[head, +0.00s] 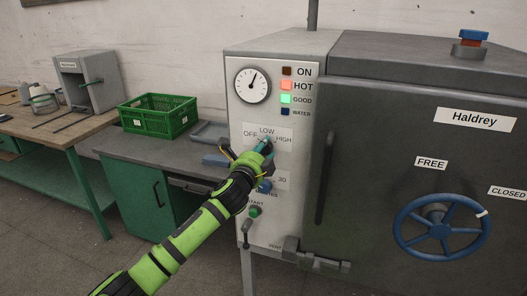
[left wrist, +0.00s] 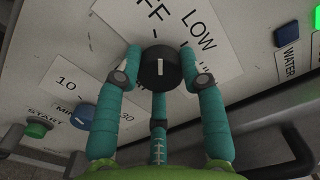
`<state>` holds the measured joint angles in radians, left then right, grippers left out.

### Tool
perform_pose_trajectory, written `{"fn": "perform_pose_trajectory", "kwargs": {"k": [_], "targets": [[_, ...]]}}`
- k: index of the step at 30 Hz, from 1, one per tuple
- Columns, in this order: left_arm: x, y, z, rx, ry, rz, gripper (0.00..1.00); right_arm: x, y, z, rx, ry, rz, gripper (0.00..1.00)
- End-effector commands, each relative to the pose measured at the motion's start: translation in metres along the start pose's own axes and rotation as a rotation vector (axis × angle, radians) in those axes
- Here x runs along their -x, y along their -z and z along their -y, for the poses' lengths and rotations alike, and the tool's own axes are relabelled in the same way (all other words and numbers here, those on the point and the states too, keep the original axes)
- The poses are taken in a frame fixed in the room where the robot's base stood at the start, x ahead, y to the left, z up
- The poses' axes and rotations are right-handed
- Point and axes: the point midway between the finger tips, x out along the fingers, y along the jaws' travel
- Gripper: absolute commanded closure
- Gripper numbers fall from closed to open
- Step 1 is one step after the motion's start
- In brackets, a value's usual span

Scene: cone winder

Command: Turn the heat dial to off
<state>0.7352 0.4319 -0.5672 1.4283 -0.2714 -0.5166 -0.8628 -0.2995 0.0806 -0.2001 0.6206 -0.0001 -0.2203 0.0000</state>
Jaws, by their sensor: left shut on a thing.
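The heat dial (left wrist: 160,68) is a round black knob with a short white mark, on the pale control panel (head: 240,115) of the machine. In the left wrist view the mark stands upright, its upper end towards the partly cut-off OFF label (left wrist: 150,14); the LOW label (left wrist: 199,31) is to the right. My left gripper (head: 267,146) is shut on the dial, a teal finger on each side. In the head view the gripper hides the dial, with OFF, LOW and HIGH showing around it. My right gripper is not in view.
A blue minutes dial (left wrist: 83,117) and a green start button (left wrist: 38,129) sit below. The HOT (head: 287,86) and GOOD (head: 285,99) lamps glow. A dark door with a blue wheel (head: 441,228) stands right; a green crate (head: 157,116) sits on the left bench.

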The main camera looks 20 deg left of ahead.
Motion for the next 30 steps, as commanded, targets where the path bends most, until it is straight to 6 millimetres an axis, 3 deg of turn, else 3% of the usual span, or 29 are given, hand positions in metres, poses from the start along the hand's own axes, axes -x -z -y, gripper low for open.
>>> {"fn": "perform_pose_trajectory", "kwargs": {"k": [12,29,30], "targets": [[-0.0008,-0.0058,0.0047,0.195,0.009,0.010,0.92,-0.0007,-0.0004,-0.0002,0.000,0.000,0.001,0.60],[-0.0008,-0.0065,0.0044,0.225,0.009,0.010,0.93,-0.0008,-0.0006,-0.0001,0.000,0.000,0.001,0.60],[-0.0008,-0.0065,0.0043,0.225,0.009,0.010,0.48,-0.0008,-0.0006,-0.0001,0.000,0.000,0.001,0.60]]}}
